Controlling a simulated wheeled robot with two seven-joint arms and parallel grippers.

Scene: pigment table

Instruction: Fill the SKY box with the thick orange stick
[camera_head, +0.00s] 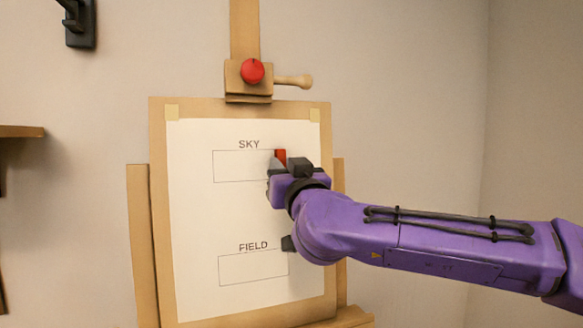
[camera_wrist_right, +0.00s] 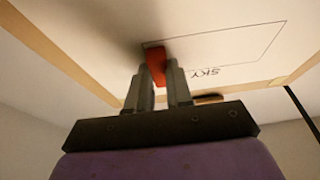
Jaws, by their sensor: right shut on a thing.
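The white paper (camera_head: 230,215) on the easel board carries an empty outlined SKY box (camera_head: 240,167) near its top and an empty FIELD box (camera_head: 250,268) below. My right gripper (camera_head: 278,162) is at the right end of the SKY box and hides part of it. It is shut on an orange-red stick (camera_head: 281,155). In the right wrist view the stick (camera_wrist_right: 155,65) sits between the two fingers (camera_wrist_right: 160,88), its tip at one end of the SKY box outline (camera_wrist_right: 225,48). I cannot tell whether the tip touches the paper. My left gripper is not in view.
The wooden easel (camera_head: 138,240) holds the board (camera_head: 158,200). A clamp with a red knob (camera_head: 252,71) and a peg handle (camera_head: 294,81) is above the board. A shelf edge (camera_head: 20,131) and a black wall fixture (camera_head: 79,22) are at the left.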

